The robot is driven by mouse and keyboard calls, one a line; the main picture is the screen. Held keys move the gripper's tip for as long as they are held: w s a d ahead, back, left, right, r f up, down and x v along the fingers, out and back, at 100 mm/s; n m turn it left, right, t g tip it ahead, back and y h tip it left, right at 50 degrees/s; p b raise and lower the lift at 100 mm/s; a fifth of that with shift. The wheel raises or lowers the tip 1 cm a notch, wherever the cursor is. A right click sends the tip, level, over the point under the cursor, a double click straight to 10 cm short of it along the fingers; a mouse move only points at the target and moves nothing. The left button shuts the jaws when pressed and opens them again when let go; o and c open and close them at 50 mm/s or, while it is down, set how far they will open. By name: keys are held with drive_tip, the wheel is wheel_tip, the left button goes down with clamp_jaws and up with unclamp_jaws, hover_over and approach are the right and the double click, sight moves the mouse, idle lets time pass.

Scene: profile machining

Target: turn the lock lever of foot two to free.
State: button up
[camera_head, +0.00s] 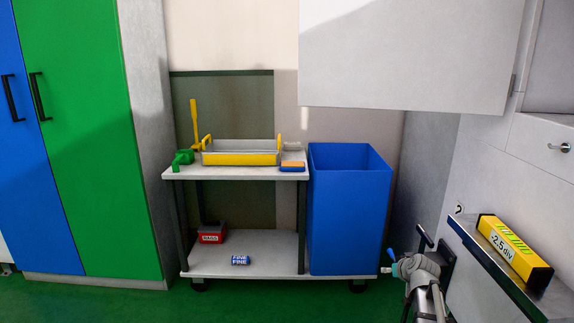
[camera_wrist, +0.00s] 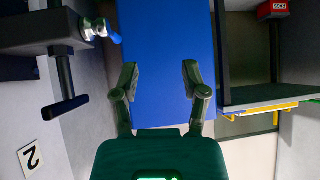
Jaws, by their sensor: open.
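The lock lever of foot two has a blue handle (camera_wrist: 115,37) on a silver fitting at upper left in the wrist view. The blue handle also shows in the head view (camera_head: 391,255), just left of my arm. A plate marked 2 (camera_wrist: 31,158) is on the grey wall at lower left in the wrist view. A black T-shaped handle (camera_wrist: 65,90) sticks out near the lever. My gripper (camera_wrist: 160,75) is open and empty, with the lever beyond and left of its fingertips, apart from them. The lever's exact setting cannot be told.
A yellow level reading -2.5div (camera_head: 515,253) lies on the right-hand ledge. Green floor (camera_head: 100,303) is open at front left.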

drive_tip(key=s+a+r+g+h+p, duration=0.1)
drive_tip(key=s+a+g+p, duration=0.35)
drive_tip(key=s+a, duration=0.6)
drive_tip(key=s+a+r+g+p, duration=0.2)
drive_tip(key=s+a+g+p, duration=0.35)
drive_tip(key=s, duration=0.75)
wheel_tip(320, 180, up, 36)
drive_tip(key=a+p, duration=0.1)
drive_tip(key=p, duration=3.4)
drive_tip(key=shift+w+a+r+m, duration=0.15)
drive_tip(key=shift+w+a+m, duration=0.1)
drive_tip(key=shift+m, duration=0.05)
